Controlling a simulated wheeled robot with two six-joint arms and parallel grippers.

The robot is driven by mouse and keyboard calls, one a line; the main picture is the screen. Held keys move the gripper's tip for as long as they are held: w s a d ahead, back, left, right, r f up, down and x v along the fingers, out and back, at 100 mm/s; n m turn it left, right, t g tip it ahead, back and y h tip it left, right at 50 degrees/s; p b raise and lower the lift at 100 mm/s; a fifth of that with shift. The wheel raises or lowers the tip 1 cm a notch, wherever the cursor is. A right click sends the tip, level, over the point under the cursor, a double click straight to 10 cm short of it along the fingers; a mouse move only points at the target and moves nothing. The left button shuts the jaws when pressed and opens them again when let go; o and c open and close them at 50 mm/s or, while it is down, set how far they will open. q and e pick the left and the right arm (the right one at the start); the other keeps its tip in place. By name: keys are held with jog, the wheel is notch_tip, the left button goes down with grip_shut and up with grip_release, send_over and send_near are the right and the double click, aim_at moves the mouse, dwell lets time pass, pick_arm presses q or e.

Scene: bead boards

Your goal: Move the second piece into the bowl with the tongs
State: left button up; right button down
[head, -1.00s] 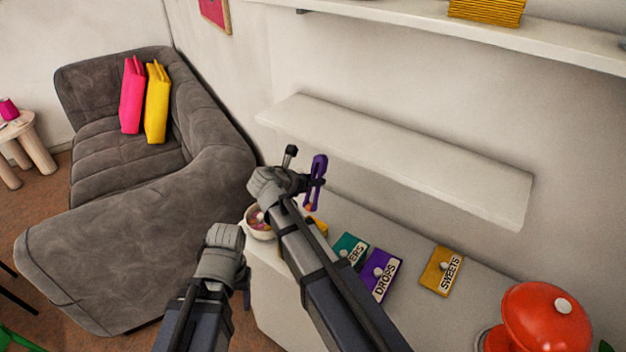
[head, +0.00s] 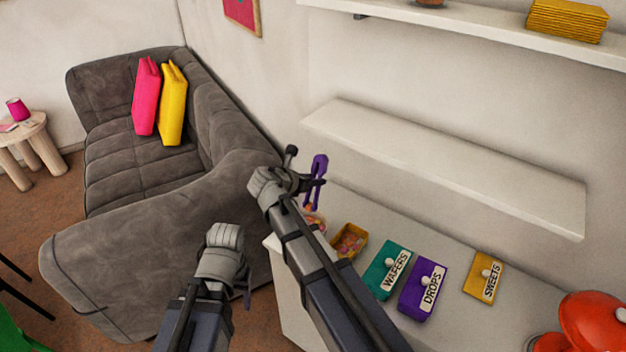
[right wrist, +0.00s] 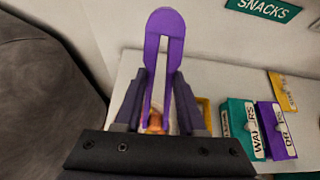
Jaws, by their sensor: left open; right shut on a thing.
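My right gripper (head: 304,188) is shut on the purple tongs (head: 318,172), which stand upright above the counter's left end. In the right wrist view the tongs (right wrist: 163,40) sit between both fingers. An orange piece (right wrist: 155,122) shows at their lower end; I cannot tell whether it is gripped or lies behind them. The bowl (head: 314,222) is mostly hidden behind my right arm. The open yellow box (head: 348,241) with pieces in it stands right of the bowl. My left gripper (head: 246,288) is open and empty, low and left, away from the counter.
Closed boxes stand on the counter: teal wafers (head: 388,270), purple drops (head: 423,289) and yellow sweets (head: 484,277). A red rounded object (head: 597,322) is at the right end. A low shelf (head: 440,165) juts from the wall. A grey sofa (head: 150,250) is left.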

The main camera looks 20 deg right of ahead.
aim_at(310, 202)
dwell(0.3)
notch_tip(310, 202, down, 9)
jog(key=b, duration=0.9)
